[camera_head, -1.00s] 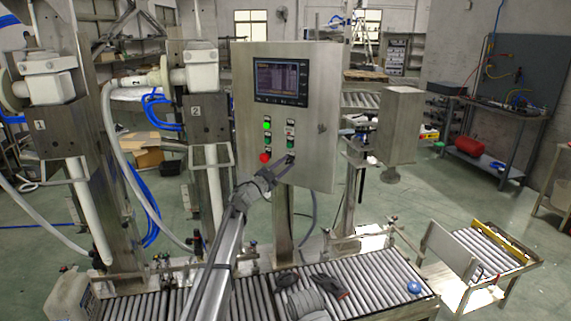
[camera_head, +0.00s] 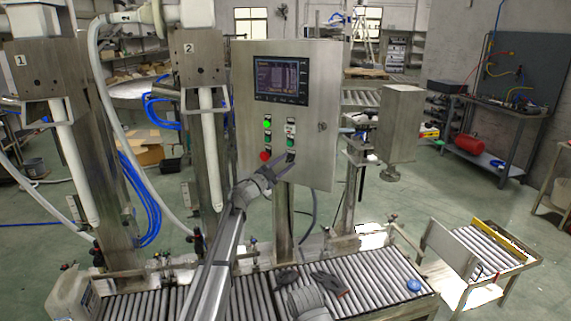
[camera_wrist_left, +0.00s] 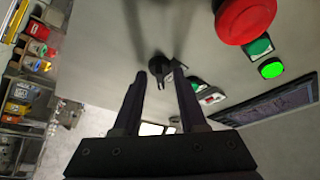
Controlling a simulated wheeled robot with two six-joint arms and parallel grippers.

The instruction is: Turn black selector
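The black selector (camera_wrist_left: 160,66) is a small dark knob on the steel control panel (camera_head: 314,150), below a green button in the head view. In the left wrist view it shows between and just beyond the fingertips. My left gripper (camera_wrist_left: 158,76) is open, one finger on each side of the selector's line; I cannot tell whether either finger touches it. In the head view the left gripper (camera_head: 284,163) reaches up to the panel's lower edge and partly hides the selector. My right gripper (camera_head: 308,281) shows as dark parts low over the rollers; its opening is unclear.
A red mushroom button (camera_wrist_left: 245,18), a green button (camera_wrist_left: 258,46) and a lit green button (camera_wrist_left: 271,68) sit close by. A screen (camera_head: 281,79) is above them. A roller conveyor (camera_head: 375,278) runs below. Filling units (camera_head: 187,60) with hoses stand at left.

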